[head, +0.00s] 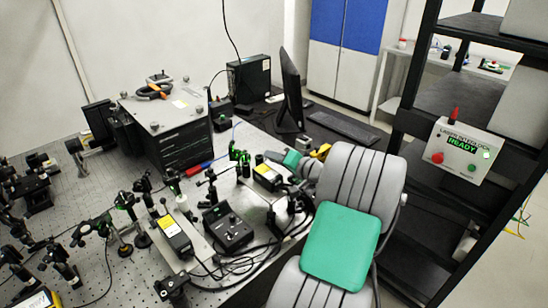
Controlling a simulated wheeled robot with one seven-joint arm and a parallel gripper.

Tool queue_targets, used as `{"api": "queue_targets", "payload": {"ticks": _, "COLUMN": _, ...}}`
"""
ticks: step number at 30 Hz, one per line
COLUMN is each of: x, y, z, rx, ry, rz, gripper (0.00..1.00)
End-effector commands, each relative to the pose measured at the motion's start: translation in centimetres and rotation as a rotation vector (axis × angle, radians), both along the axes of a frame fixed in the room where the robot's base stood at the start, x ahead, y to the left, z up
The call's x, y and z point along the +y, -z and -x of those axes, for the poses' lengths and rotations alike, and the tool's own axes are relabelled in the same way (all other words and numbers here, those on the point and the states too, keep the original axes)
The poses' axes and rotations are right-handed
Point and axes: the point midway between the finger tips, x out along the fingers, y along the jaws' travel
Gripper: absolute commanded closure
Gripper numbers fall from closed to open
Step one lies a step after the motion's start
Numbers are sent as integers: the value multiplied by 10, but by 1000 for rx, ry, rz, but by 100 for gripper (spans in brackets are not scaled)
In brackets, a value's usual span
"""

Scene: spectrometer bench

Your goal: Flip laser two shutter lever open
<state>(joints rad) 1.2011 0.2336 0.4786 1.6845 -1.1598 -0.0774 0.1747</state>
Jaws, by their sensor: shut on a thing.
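Two small laser boxes with yellow labels stand on the optical bench: a nearer one (176,236) and a farther one (268,178). No readable label shows which is laser two. My gripper (264,160) is at the upper right of the farther laser, beyond my large grey and green arm, close against the laser's top end. It is small in the picture and partly hidden by my arm. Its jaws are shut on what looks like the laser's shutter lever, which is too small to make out. The lever's position cannot be told.
A black controller (229,228) with knobs and loose cables sits between the lasers. Mounted optics crowd the bench's left side. A large black-sided box (172,130) stands behind. A monitor (289,90) is at the back. An interlock panel (460,150) reading READY hangs on the right rack.

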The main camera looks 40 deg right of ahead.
Motion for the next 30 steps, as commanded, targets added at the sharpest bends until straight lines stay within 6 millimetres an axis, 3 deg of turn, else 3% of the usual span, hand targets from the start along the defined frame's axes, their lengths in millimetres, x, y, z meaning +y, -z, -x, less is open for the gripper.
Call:
{"api": "queue_targets", "payload": {"ticks": 6, "x": -5, "y": 6, "z": 0, "rx": 4, "ry": -1, "rz": -158, "gripper": 100}}
{"api": "queue_targets", "payload": {"ticks": 14, "x": -6, "y": 7, "z": 0, "rx": 5, "ry": 1, "rz": -170, "gripper": 100}}
{"api": "queue_targets", "payload": {"ticks": 15, "x": -6, "y": 7, "z": 0, "rx": 5, "ry": 1, "rz": -170, "gripper": 84}}
{"api": "queue_targets", "payload": {"ticks": 21, "x": -5, "y": 7, "z": 0, "rx": 4, "ry": 0, "rz": -169, "gripper": 67}}
{"api": "queue_targets", "payload": {"ticks": 30, "x": -5, "y": 6, "z": 2, "rx": 4, "ry": 1, "rz": -169, "gripper": 65}}
